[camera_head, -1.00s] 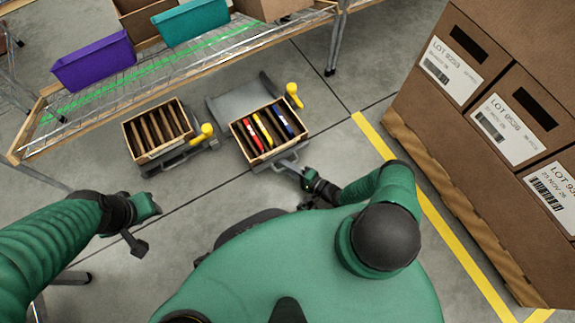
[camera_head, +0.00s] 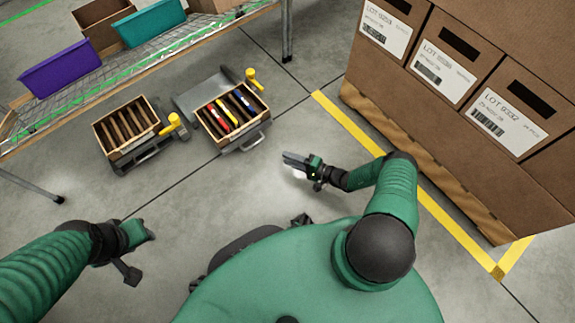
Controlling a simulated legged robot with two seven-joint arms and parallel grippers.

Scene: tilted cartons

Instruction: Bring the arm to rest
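My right arm comes in from the right side of my green body, bent at the elbow. Its gripper (camera_head: 293,160) reaches out over bare floor, below and right of the nearer crate, touching nothing. Its dark fingers look close together, with nothing visible held. My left arm comes in from the left, and its gripper (camera_head: 143,234) hangs over bare floor at the lower left. Its fingertips are too unclear to tell their state.
A wooden crate (camera_head: 208,128) with coloured items and another crate (camera_head: 112,152) with brown items sit on low carts with yellow handles. A shelf holds a purple bin (camera_head: 62,68) and a teal bin (camera_head: 150,24). Cartons (camera_head: 440,110) stand on a pallet at right.

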